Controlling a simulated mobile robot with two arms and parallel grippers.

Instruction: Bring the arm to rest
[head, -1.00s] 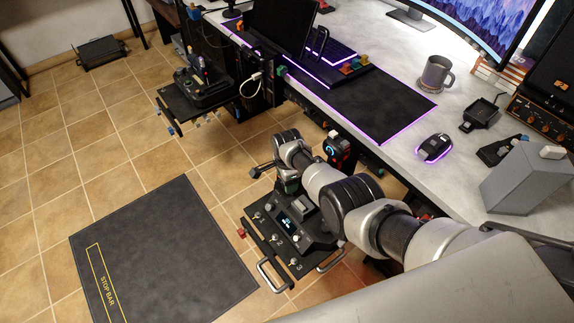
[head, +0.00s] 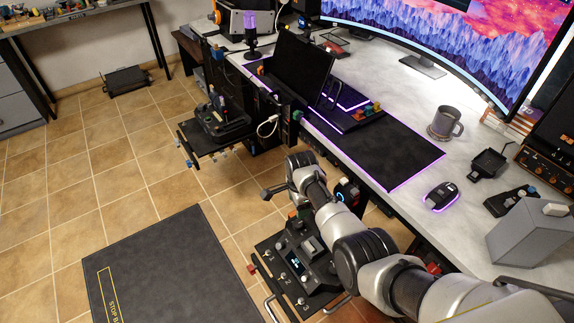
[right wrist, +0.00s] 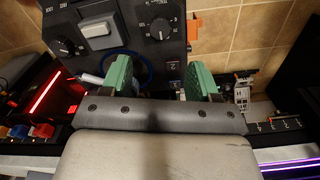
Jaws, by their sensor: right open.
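My right arm (head: 365,255) comes in from the lower right and reaches over a black control panel with numbered switches (head: 285,275). My right gripper shows in the right wrist view (right wrist: 160,80), with two green finger pads set wide apart and nothing between them. In the head view its fingers are mostly hidden by the wrist. Beyond the fingers in the right wrist view is a dark panel with knobs and a white rocker (right wrist: 99,31). I cannot tell whether the fingers touch it. My left gripper is not in view.
A white desk (head: 410,215) with a mouse (head: 441,196), mug (head: 445,122) and keyboard (head: 345,100) runs along the right, close to the arm. A joystick shelf (head: 215,135) stands beyond the gripper. A dark floor mat (head: 170,265) and open tiles lie to the left.

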